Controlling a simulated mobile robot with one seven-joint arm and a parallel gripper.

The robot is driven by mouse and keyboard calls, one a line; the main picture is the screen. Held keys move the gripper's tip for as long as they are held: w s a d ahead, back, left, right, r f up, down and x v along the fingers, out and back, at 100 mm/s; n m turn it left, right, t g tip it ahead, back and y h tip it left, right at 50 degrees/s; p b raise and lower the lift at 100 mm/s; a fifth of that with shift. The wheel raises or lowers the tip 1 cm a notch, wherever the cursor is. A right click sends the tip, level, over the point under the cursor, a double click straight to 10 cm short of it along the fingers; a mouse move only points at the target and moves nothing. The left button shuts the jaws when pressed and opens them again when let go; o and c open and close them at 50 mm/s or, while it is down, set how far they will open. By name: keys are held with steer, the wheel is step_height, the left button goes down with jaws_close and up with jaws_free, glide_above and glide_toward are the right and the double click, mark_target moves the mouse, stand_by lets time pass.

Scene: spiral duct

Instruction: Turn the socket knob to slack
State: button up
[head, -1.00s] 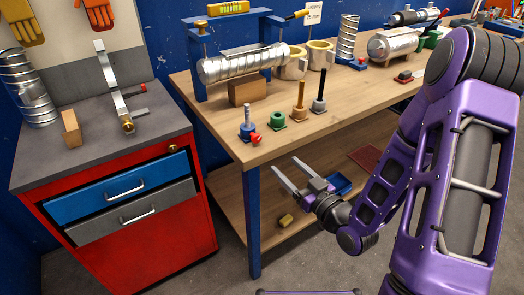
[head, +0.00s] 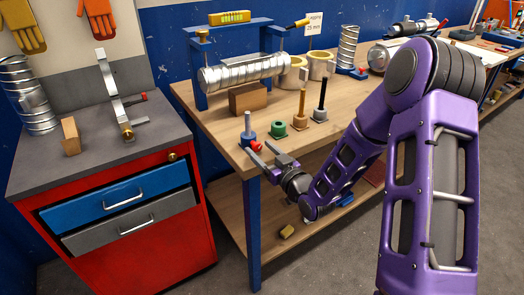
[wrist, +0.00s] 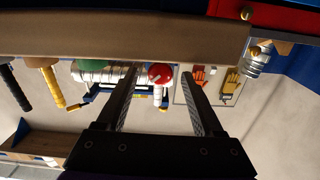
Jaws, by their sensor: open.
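The socket knob is a red knob (head: 256,146) on the side of a blue socket (head: 248,136) with a grey metal peg upright in it, at the front left corner of the workbench. My gripper (head: 260,153) is open at the bench's front edge, with its fingertips close to the red knob. In the wrist view the red knob (wrist: 160,73) shows between the two fingertips, with a gap on each side. I cannot tell whether the tips reach past it or stop short. The knob's far side is hidden.
A green socket (head: 278,129), a copper peg (head: 301,106) and a black peg (head: 321,101) stand to the right on the workbench (head: 222,120). A wooden block (head: 249,97) lies behind, under the spiral duct (head: 245,72). A red cabinet (head: 140,245) stands to the left.

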steer(key=shift+c, duration=0.3)
jaws_close()
steer(key=shift+f+n+b, duration=0.15)
steer(key=shift+n+b, duration=0.15)
steer(key=shift+b, duration=0.25)
steer(key=shift+n+b, duration=0.3)
steer(key=shift+b, duration=0.1)
steer(key=shift+n+b, duration=0.6)
steer(key=shift+b, duration=0.05)
steer(key=shift+n, duration=1.8)
